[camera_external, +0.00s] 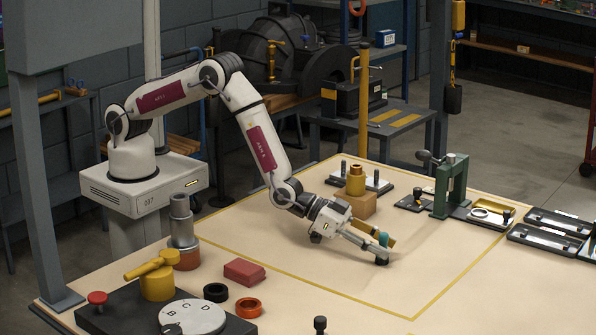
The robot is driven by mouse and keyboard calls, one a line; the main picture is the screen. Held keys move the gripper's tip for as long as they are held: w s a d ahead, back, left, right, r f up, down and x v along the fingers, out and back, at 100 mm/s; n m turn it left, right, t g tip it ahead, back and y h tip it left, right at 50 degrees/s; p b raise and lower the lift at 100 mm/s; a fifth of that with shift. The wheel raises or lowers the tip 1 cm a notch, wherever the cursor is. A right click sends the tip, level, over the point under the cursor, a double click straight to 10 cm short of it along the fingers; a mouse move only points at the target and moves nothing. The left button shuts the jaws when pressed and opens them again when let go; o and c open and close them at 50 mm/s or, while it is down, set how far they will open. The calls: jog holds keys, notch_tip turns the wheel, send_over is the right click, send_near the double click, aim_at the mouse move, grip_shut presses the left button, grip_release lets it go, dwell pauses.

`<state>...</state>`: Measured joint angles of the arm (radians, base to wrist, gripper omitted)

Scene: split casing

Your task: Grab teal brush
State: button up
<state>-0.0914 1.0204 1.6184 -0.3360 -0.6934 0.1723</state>
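A small teal piece (384,239), which I take to be part of the teal brush, shows on the tan table beside my gripper's fingers. A yellow-brown piece lies right against it; I cannot tell whether it belongs to the brush. My gripper (382,250) is low over the table, tilted, with its fingers pointing right and down. One dark fingertip is at or close to the table top. The teal piece is at the fingertips, but the fingers partly hide it. I cannot tell whether they touch it or how far apart they are.
Behind the gripper stands a wooden block (361,205) with a brass part on it. A green press (451,187) and black trays (545,238) are to the right. A red block (244,272), dark and orange rings and a lettered disc (192,317) are front left.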

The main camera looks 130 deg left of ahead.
jog(key=shift+w+a+f, duration=0.1)
jog(key=shift+w, duration=0.1)
dwell(0.4)
grip_shut()
jog(key=shift+r, duration=0.2)
jog(key=shift+r, duration=4.85)
